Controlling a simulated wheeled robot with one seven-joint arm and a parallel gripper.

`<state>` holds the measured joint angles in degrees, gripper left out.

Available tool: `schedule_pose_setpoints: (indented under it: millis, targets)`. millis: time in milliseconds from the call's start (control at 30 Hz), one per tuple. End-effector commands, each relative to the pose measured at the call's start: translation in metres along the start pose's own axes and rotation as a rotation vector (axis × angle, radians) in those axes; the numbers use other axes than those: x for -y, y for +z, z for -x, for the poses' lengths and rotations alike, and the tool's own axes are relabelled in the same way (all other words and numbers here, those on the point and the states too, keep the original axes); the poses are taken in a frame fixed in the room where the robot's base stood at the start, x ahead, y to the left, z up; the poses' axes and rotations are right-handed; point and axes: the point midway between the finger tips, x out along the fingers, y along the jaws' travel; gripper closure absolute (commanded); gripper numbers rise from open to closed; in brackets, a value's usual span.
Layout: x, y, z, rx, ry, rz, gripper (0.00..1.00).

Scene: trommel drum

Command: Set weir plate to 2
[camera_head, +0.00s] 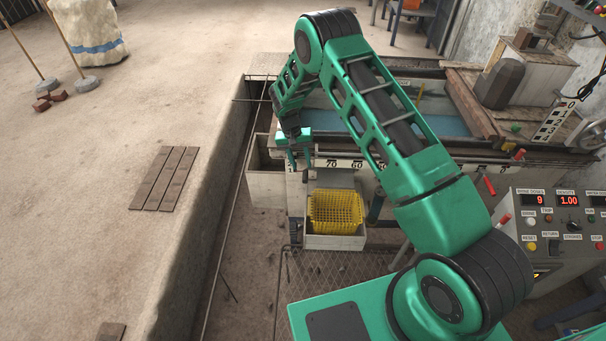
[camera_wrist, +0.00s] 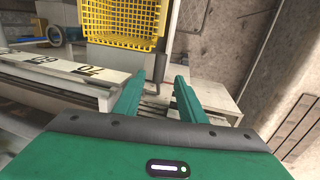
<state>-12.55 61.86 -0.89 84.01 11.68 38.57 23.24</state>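My gripper (camera_head: 300,165) is at the left end of the long tank (camera_head: 345,163), above its pale end box. In the wrist view my gripper (camera_wrist: 157,85) has its two green fingers apart with nothing held between them. A dark upright rod (camera_wrist: 159,70) shows just beyond the fingertips; I cannot tell whether it belongs to the weir plate. A pale scale marked 70 and 60 (camera_head: 345,163) runs along the tank's front; it also shows in the wrist view (camera_wrist: 60,72). I cannot clearly pick out the weir plate or its setting.
A yellow mesh basket (camera_head: 336,207) sits in a pale tray below the tank. A control panel (camera_head: 560,230) with red displays is at right. A black-and-white scale (camera_head: 553,121) leans near a handwheel (camera_head: 591,133). The concrete floor at left (camera_head: 90,230) is mostly clear.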

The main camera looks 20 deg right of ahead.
Motion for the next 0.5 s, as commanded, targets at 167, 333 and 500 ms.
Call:
schedule_pose_setpoints:
  millis: [167,333,500]
  targets:
    - [0.000,0.000,-0.033,0.002,0.001,0.000,0.63]
    - [0.000,0.000,-0.053,0.001,0.000,0.000,0.63]
    - [0.000,0.000,-0.062,0.000,-0.001,0.000,0.63]
